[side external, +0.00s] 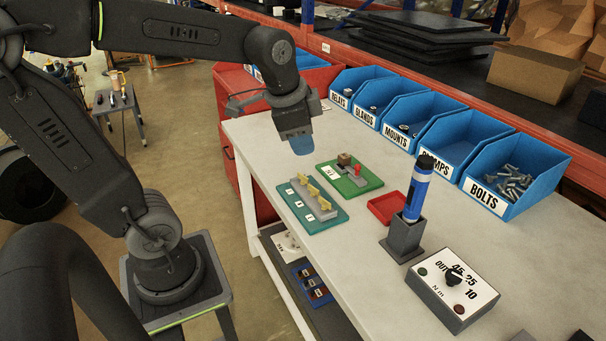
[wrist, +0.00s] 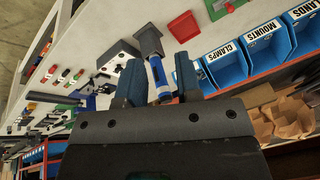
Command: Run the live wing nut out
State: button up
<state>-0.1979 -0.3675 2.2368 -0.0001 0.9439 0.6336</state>
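A teal board (side external: 334,220) on the bench carries yellow wing nuts (side external: 313,189) in a row on a grey block, with small white labels beside them. I cannot tell which is live. My gripper (side external: 302,146) hangs above the bench, just beyond the board and apart from it. In the wrist view its two blue fingers (wrist: 159,85) are apart with nothing held. A blue driver-like tool (side external: 417,193) with a black top stands upright in a grey holder (side external: 403,239); it shows beyond the fingers in the wrist view (wrist: 158,73). A dial box (side external: 453,290) reads 45, 25, 10, OUT.
A green board (side external: 370,186) with a brown block and a red part lies beside the teal one. A red tray (side external: 388,207) sits by the holder. Labelled blue bins (side external: 520,178) line the bench's back edge. Bare bench (side external: 345,260) lies in front of the holder.

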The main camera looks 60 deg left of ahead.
jog(key=w+a+f+m+g, duration=0.2)
jog(key=w+a+f+m, duration=0.25)
jog(key=w+a, duration=0.4)
jog(key=m+g, duration=0.2)
jog(key=m, duration=0.4)
send_over(303, 179)
notch_tip(303, 179, down, 7)
jog(key=shift+h, duration=0.4)
jog(key=f, duration=1.3)
jog(key=shift+w+a, duration=0.1)
jog(key=shift+a, duration=0.1)
grip_shut()
